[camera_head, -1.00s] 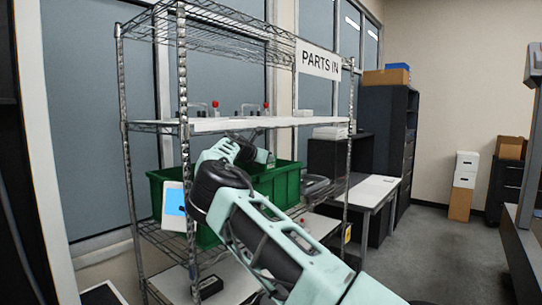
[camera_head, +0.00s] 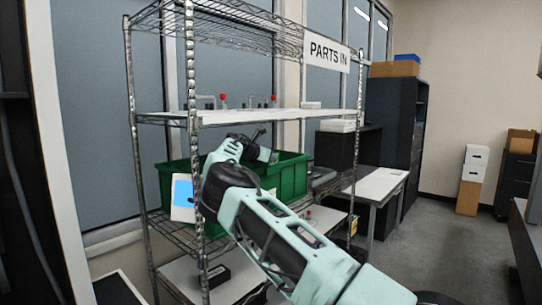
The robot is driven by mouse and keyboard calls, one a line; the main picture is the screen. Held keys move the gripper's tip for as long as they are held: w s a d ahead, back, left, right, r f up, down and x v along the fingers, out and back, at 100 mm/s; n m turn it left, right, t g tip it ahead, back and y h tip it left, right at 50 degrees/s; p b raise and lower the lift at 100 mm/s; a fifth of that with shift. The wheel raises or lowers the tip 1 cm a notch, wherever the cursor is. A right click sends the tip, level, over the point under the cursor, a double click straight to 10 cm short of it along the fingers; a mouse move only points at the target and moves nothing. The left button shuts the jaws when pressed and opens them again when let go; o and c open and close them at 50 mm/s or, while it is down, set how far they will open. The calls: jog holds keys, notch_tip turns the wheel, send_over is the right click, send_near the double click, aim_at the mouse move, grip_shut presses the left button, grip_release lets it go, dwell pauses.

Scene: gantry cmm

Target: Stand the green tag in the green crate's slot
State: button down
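The green crate (camera_head: 293,178) stands on a lower wire shelf of the rack, behind my arm. My arm reaches in from the lower right, and its links cover the crate's middle and front. My gripper (camera_head: 266,146) is above the crate's back rim, small and partly hidden by my wrist. A dark part sticks up beside it. I cannot tell whether its fingers are open or shut. I cannot make out the green tag or the crate's slot.
A white board shelf (camera_head: 270,116) with red-knobbed fixtures lies above my gripper. The rack's front post (camera_head: 193,100) and a blue-and-white panel (camera_head: 182,196) stand left of my wrist. A white table (camera_head: 378,184) stands to the right, with open floor beyond.

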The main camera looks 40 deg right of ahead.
jog(key=shift+s+d+f, duration=0.1)
jog(key=shift+f, duration=0.35)
jog(key=shift+s+d+f, duration=0.1)
jog(key=shift+f, duration=0.35)
jog(key=c, duration=1.7)
grip_release()
jog(key=shift+d, duration=0.1)
jog(key=shift+o, duration=0.7)
jog(key=shift+w+d, duration=0.1)
jog(key=shift+w, duration=0.05)
jog(key=shift+r, duration=0.25)
jog(key=shift+a+r, duration=0.1)
jog(key=shift+a, duration=0.1)
jog(key=o, duration=0.3)
jog(key=shift+w+r+p, duration=0.1)
jog(key=shift+p, duration=0.2)
